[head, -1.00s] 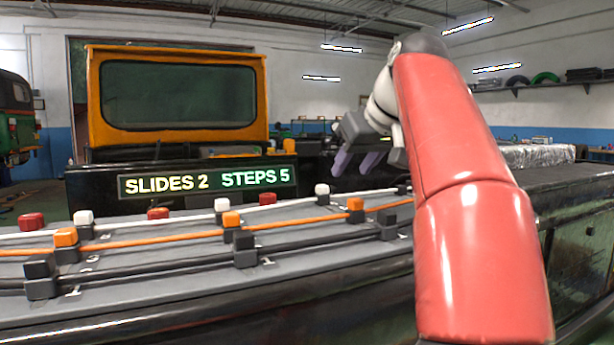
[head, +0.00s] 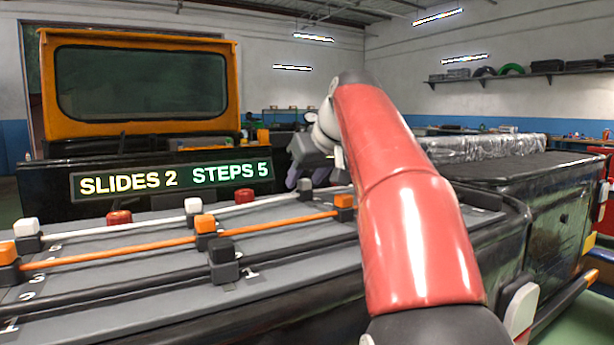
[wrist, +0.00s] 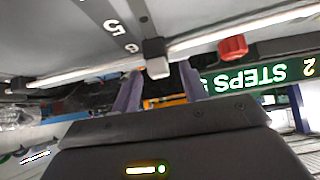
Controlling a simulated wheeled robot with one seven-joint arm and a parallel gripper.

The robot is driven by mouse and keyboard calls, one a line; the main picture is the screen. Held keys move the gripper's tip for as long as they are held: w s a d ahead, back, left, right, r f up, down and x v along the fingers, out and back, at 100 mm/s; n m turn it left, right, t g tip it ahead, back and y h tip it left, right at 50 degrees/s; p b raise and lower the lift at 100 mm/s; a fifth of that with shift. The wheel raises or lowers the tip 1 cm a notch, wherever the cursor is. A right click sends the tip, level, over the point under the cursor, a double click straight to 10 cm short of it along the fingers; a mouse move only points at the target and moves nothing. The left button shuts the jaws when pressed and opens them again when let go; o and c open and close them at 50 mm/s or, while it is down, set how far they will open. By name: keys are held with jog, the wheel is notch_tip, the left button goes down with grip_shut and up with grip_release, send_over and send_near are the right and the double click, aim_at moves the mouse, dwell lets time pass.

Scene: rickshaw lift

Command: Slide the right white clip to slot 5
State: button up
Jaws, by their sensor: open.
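The right white clip (wrist: 157,66) is a white cap on a dark block, on the white rail (wrist: 212,40). In the wrist view it lies between the two lavender fingers of my gripper (wrist: 160,69), with gaps showing on both sides. In the head view my gripper (head: 315,169) is open over the far right part of the rails. There the clip's grey block (head: 305,186) shows just below a finger, and its white cap is hidden. A printed 5 (wrist: 112,27) is on the grey deck near the clip in the wrist view. Other white clips are the middle one (head: 193,206) and left one (head: 27,227).
An orange rail (head: 110,255) with orange clips and a black rail with a black clip (head: 223,252) run nearer the camera. A red clip (head: 244,196) is behind the white rail. A sign (head: 172,180) reads "SLIDES 2 STEPS 5".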

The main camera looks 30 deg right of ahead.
aim_at(319, 208)
jog(key=shift+c, duration=0.4)
grip_shut()
jog(key=shift+s+d+b, duration=0.1)
jog(key=shift+s+b, duration=0.9)
jog(key=shift+s, duration=1.3)
jog(key=shift+o, duration=0.4)
grip_release()
jog(key=shift+w, duration=0.1)
jog(key=p+v, duration=0.1)
jog(key=v, duration=0.6)
jog(key=shift+s+r+p, duration=0.3)
jog(key=shift+s, duration=0.05)
